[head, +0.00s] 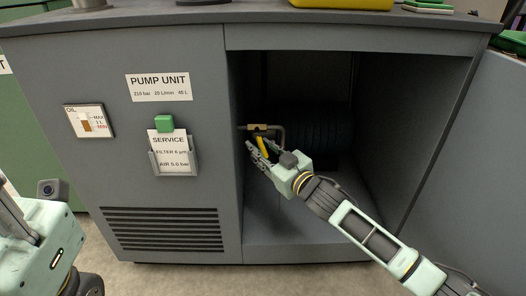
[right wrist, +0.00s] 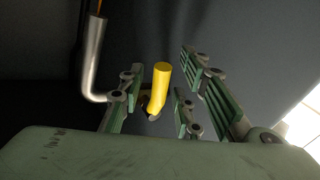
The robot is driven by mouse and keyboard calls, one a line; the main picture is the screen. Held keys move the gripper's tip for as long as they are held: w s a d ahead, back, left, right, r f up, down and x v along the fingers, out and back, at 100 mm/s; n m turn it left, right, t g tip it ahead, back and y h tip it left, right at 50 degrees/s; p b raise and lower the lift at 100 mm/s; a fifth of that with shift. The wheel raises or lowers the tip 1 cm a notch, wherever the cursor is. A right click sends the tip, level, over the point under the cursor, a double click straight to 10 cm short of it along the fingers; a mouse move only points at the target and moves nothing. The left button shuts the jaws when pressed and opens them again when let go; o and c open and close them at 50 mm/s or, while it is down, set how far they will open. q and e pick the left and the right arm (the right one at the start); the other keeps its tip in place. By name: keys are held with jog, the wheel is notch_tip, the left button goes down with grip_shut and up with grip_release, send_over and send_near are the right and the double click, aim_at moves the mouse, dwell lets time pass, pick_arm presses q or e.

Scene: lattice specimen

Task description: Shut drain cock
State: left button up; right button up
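The drain cock is a small brass valve (head: 262,128) on a pipe inside the open cabinet, by the left wall of the opening. Its yellow lever (head: 263,146) hangs down from the valve at a slant. In the right wrist view the yellow lever (right wrist: 161,88) stands between the finger pads, with a gap on both sides. My right gripper (head: 259,152) is open around the lever; it also shows in the right wrist view (right wrist: 166,88). My left arm is at the lower left in the head view, and its fingers are out of view.
The grey pump unit cabinet (head: 65,160) has an open door (head: 468,165) at the right. A bent metal pipe (right wrist: 94,65) runs beside the lever. A card holder (head: 173,157) and an oil gauge (head: 89,121) are on the front. Yellow and green objects lie on top.

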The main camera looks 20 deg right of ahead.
jog(key=shift+c, duration=0.5)
grip_shut()
jog(key=shift+a, duration=0.1)
jog(key=shift+a+f+m+t, duration=0.2)
jog(key=shift+a+m+t, duration=0.15)
jog(key=shift+m, duration=0.35)
jog(key=shift+w+a+r+m+t, duration=0.1)
jog(key=shift+a+m+t, duration=0.1)
jog(key=shift+m+t, duration=0.35)
jog(key=shift+w+a+m+t, duration=0.1)
jog(key=shift+a+m+t, duration=0.15)
jog(key=shift+m, duration=0.4)
jog(key=shift+o, duration=0.5)
grip_release()
